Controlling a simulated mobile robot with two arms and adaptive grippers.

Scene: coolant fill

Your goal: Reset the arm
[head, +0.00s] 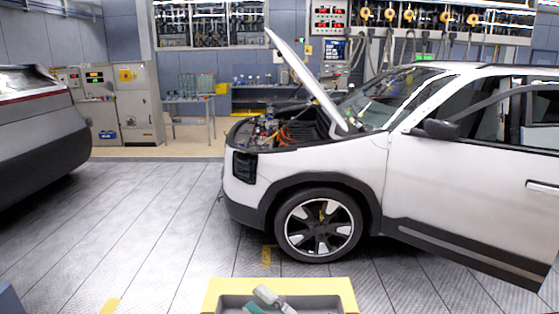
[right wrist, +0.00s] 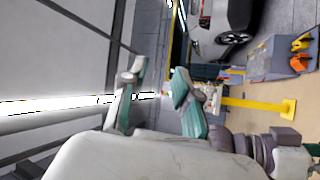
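My right gripper (head: 266,302) shows only in part at the bottom edge of the head view, in front of a yellow-rimmed tray or cart top (head: 282,285). In the right wrist view, the same gripper (right wrist: 160,95) has its two grey fingers with green pads spread apart. Nothing is between them. My left gripper is in neither view.
A white car (head: 420,165) stands on the right with its hood (head: 303,80) raised over the open engine bay. A grey vehicle (head: 38,130) is at the left. Grey floor (head: 150,220) lies clear between them. Cabinets (head: 130,105) and a workbench (head: 190,102) line the back.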

